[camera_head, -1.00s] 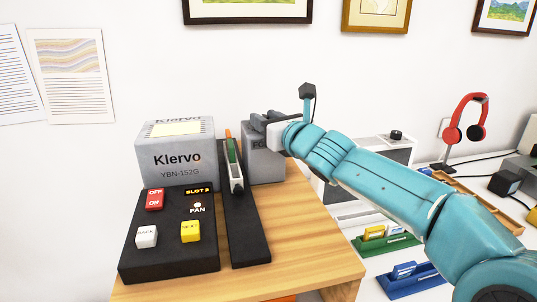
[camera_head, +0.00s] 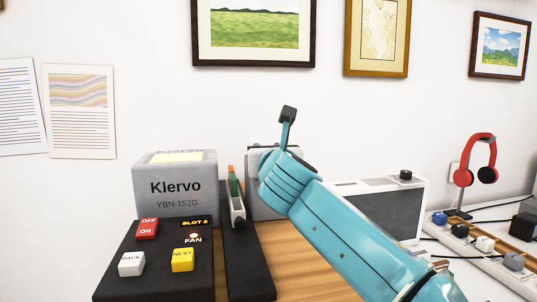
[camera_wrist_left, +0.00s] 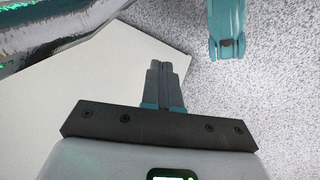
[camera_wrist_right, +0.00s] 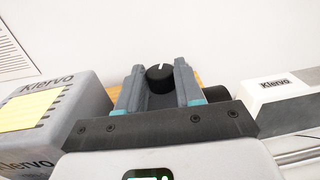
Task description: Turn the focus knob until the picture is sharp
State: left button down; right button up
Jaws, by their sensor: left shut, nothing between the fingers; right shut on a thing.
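The black focus knob (camera_wrist_right: 158,82), with a white pointer line, shows in the right wrist view. My right gripper (camera_wrist_right: 158,71) is shut on it, one finger on each side. In the head view my right arm hides the knob and the fingers, in front of a grey housing (camera_head: 260,205). The grey Klervo projector box (camera_head: 175,188) stands left of a slide tray (camera_head: 237,205). My left gripper (camera_wrist_left: 165,68) is shut and empty in the left wrist view, over a pale surface. It is outside the head view. No projected picture can be made out.
A black control panel (camera_head: 155,265) with red, white and yellow buttons lies in front of the projector on the wooden table (camera_head: 300,270). A white box (camera_head: 385,205) and red headphones (camera_head: 477,160) stand to the right. Framed prints (camera_head: 255,32) hang on the wall.

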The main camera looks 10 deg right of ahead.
jog(key=shift+f, duration=0.15)
jog(key=o, duration=1)
jog(key=shift+o, duration=0.2)
jog(key=shift+s, duration=0.3)
jog(key=s+a+b, duration=0.1)
jog(key=s+b, duration=0.1)
jog(key=s, duration=1.3)
jog(key=shift+s+b, duration=0.35)
jog(key=shift+b, duration=0.05)
jog(key=shift+a, duration=0.1)
